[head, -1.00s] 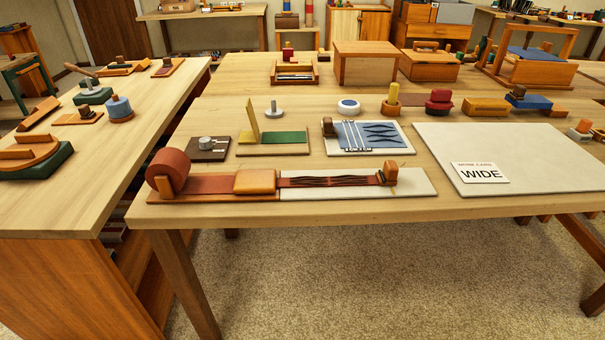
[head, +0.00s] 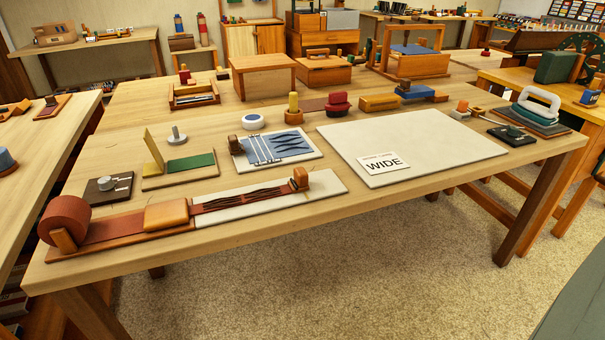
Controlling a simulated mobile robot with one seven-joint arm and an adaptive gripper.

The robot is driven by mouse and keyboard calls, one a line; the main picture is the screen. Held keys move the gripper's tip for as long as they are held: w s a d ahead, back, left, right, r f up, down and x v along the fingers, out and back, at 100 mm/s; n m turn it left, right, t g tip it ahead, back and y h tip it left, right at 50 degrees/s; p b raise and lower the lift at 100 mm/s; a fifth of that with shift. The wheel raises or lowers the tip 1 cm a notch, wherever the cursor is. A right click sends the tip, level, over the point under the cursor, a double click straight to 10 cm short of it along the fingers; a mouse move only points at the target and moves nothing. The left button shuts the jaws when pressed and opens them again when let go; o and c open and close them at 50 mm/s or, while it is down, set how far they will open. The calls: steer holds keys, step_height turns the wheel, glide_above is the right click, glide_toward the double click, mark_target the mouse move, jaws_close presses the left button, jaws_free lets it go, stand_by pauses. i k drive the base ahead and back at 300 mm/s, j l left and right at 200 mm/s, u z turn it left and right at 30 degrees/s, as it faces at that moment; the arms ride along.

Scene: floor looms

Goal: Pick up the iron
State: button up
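What looks like the iron (head: 538,104), with a thick white loop handle over a teal and grey body, is at the right end of the main wooden table (head: 250,221) in the head view. It rests close to the table's right edge. A dark flat pad (head: 511,136) with a small knob lies just in front of it. My gripper is not in view, so nothing shows of its opening or hold.
Carpeted floor (head: 400,270) is open before the table. Another table (head: 575,92) stands behind at right.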

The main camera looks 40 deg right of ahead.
mark_target(539, 115)
steer(key=z, duration=2.35)
